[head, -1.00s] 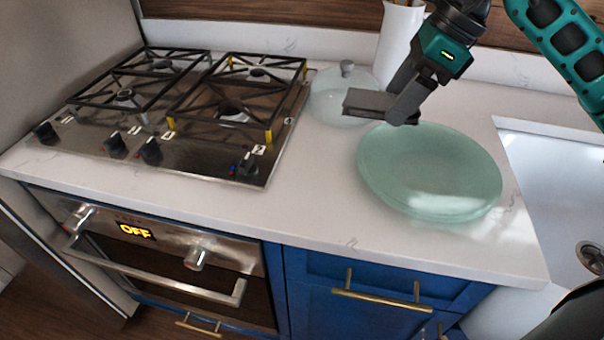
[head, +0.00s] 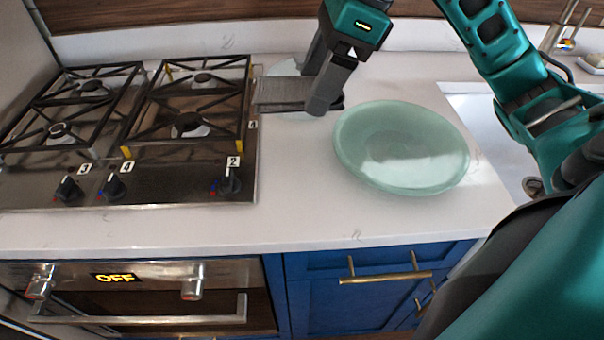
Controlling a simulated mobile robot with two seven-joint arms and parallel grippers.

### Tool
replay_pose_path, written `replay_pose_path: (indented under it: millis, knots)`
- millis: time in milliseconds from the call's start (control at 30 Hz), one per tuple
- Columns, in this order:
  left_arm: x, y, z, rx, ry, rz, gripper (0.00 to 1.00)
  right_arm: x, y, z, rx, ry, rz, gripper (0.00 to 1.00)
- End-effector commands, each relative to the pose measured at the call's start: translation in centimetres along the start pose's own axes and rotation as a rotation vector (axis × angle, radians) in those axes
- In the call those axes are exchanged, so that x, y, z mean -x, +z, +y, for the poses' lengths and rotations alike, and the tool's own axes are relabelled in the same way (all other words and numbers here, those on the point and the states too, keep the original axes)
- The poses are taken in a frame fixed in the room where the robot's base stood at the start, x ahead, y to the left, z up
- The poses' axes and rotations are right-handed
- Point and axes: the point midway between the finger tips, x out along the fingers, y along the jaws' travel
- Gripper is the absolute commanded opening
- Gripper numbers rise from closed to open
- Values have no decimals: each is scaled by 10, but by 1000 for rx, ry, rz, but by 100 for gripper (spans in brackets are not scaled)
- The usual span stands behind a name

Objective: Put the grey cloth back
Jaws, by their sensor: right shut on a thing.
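The grey cloth (head: 281,94) looks like a flat folded slab with a ribbed surface. My right gripper (head: 325,104) is shut on its right end. The cloth sticks out to the left from the fingers, between the hob and the green glass plate. It appears to be held just over the white counter; whether it touches the counter I cannot tell. My left gripper is not in view.
The gas hob (head: 130,187) fills the left of the counter (head: 300,215). A pale green glass plate (head: 402,150) lies right of the gripper. A clear glass piece (head: 288,66) stands behind the cloth, mostly hidden. The sink (head: 480,110) is at the right.

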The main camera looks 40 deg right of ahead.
Motion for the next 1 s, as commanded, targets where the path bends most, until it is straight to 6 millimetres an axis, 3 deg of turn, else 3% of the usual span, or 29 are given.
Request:
replay_pose_path:
  millis: [533,1000]
  knots:
    - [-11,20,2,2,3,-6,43,-113,-48,1,-3,6,2,50]
    - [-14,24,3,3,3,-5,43,-160,-67,1,-4,4,0,50]
